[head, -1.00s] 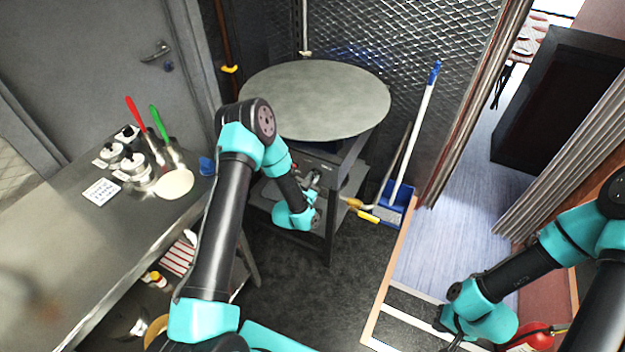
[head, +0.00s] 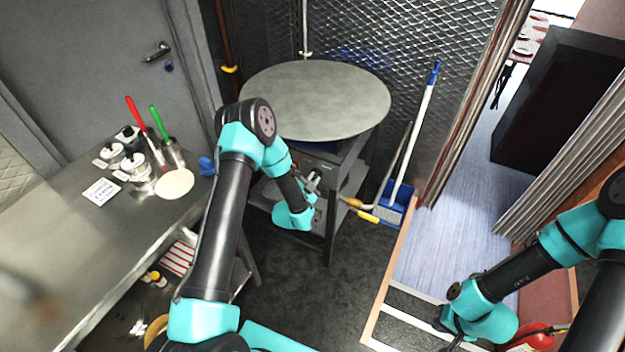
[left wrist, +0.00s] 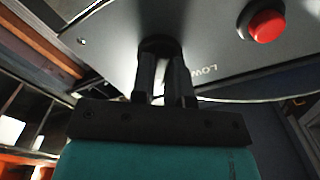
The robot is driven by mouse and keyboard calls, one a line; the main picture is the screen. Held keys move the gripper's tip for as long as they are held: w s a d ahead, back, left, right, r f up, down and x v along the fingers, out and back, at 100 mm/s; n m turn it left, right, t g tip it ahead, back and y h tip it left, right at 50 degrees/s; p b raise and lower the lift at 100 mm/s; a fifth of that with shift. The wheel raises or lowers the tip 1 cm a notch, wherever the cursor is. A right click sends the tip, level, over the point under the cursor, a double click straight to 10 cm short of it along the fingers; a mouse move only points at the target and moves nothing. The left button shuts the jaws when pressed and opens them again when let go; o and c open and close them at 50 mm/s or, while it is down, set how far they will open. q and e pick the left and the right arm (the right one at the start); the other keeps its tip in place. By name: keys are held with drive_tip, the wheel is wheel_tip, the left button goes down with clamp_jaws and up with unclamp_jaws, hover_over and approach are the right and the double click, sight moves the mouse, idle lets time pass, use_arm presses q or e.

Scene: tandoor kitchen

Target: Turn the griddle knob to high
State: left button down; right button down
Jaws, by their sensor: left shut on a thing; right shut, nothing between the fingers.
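The round grey griddle (head: 318,98) stands on a dark stand at the back. My left gripper (head: 316,178) is at the front panel under the griddle plate. In the left wrist view my left gripper (left wrist: 165,80) is shut on the dark griddle knob (left wrist: 158,47), which is partly hidden by the fingers. The word LOW (left wrist: 203,71) is printed on the panel (left wrist: 215,40) beside the knob, and a red button (left wrist: 266,26) sits to the right. My right gripper (head: 458,340) is low at the right, shut and empty, partly cut by the frame edge.
A steel counter (head: 60,235) with pots and a pale dough disc (head: 174,184) is at the left. A blue dustpan (head: 392,205) and a broom lean right of the stand. A red extinguisher (head: 535,335) is at lower right. Dark floor (head: 285,275) is clear in front.

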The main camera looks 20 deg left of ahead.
use_arm(q)
drive_tip(key=c, duration=1.1)
unclamp_jaws()
drive_tip(key=s, duration=0.5)
drive_tip(key=s+a, duration=0.1)
drive_tip(key=s, duration=1.1)
drive_tip(key=shift+s+a, duration=0.2)
drive_tip(key=shift+a, duration=0.1)
drive_tip(key=s+d+f+n+g+h, duration=0.2)
drive_tip(key=s+d+f+n+g, duration=0.35)
drive_tip(key=g, duration=0.45)
drive_tip(key=s+n+g, duration=0.1)
drive_tip(key=s+g, duration=0.1)
drive_tip(key=s, duration=0.1)
drive_tip(key=s+d+n+g, duration=0.1)
drive_tip(key=s+n+g, duration=0.1)
drive_tip(key=s, duration=0.1)
drive_tip(key=s+d+n+g, duration=0.1)
drive_tip(key=s+g, duration=0.1)
drive_tip(key=g, duration=0.1)
drive_tip(key=shift+s+d+f+n, duration=0.1)
drive_tip(key=shift+s+f+n, duration=0.15)
drive_tip(key=shift+s, duration=0.15)
